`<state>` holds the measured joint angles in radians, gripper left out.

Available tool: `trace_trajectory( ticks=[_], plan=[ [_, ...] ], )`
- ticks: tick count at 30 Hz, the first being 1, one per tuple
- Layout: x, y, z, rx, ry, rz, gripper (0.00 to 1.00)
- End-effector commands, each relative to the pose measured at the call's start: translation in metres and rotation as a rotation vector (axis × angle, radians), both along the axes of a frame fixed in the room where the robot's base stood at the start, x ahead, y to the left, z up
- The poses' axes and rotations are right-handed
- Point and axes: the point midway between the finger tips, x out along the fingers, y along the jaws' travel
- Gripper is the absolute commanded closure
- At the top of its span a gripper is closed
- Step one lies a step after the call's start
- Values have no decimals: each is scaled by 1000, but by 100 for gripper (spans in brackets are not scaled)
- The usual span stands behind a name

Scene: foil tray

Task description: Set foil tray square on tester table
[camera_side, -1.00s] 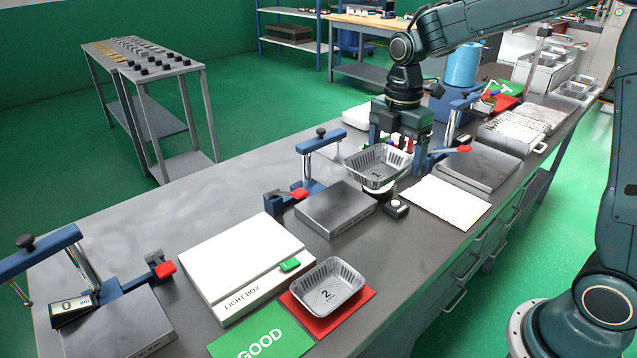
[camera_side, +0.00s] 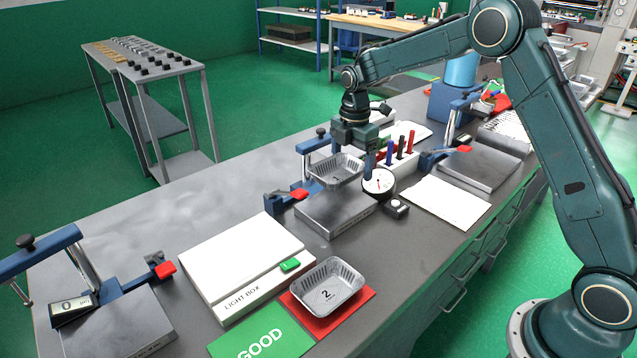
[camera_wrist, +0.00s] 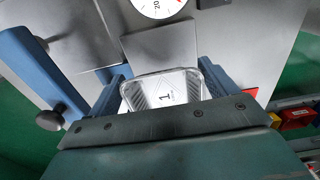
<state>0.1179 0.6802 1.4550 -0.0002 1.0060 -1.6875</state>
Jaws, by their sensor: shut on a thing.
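My gripper (camera_side: 356,150) is shut on a foil tray marked 1 (camera_side: 332,172). The tray hangs over the back part of a grey block (camera_side: 335,214), which looks like the tester table, with a dial gauge (camera_side: 378,182) at its right. I cannot tell whether the tray's bottom touches the block. In the wrist view the tray (camera_wrist: 165,92) sits between my two fingers (camera_wrist: 165,80), its number facing up, its lower part hidden by my gripper body. The dial (camera_wrist: 160,6) shows at the top edge there.
A blue clamp (camera_side: 316,143) with a red tip stands close behind and left of the block; its knob (camera_wrist: 50,118) shows in the wrist view. A second foil tray marked 2 (camera_side: 352,277) rests on a red mat (camera_side: 302,312). A light box (camera_side: 236,252) lies to the left.

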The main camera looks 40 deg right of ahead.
Motion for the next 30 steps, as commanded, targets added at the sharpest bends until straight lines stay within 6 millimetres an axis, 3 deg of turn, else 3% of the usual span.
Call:
trace_trajectory(
  ticks=[14, 30],
  plan=[
    [0, 0, -9, 0, 3, 0, 36],
    [0, 0, -50, 1, 3, 0, 36]
  ],
)
